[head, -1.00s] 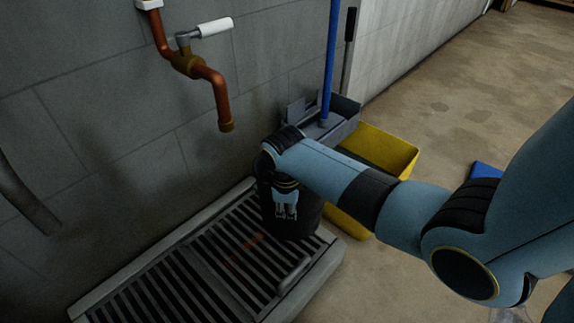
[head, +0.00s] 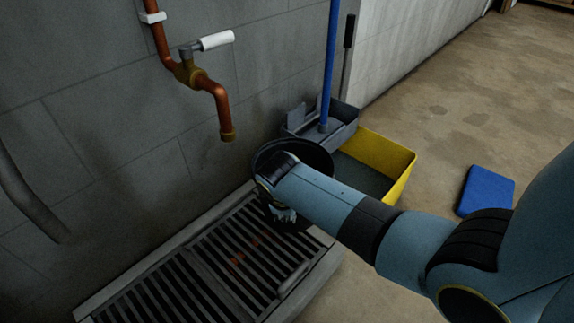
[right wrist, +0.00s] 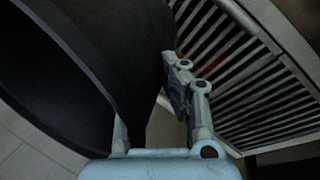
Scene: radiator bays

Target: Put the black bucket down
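The black bucket (head: 290,151) is at the far right end of the floor grate (head: 180,268), beside the wall. Its dark rim shows behind my right forearm, which hides much of its body. I cannot tell whether its base touches the grate. My right gripper (head: 280,214) is at the bucket's near side. In the right wrist view the bucket (right wrist: 85,65) fills the left side, its wall between the fingers of my right gripper (right wrist: 150,115). The right finger's tip meets the wall; the left finger is mostly hidden behind it. My left gripper is not in view.
A copper pipe with a white-handled tap (head: 190,72) juts from the wall above the grate. A grey mop wringer (head: 322,128) with a blue pole and a yellow tub (head: 400,160) stand behind the bucket. A blue flat block (head: 487,190) lies on the floor at right.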

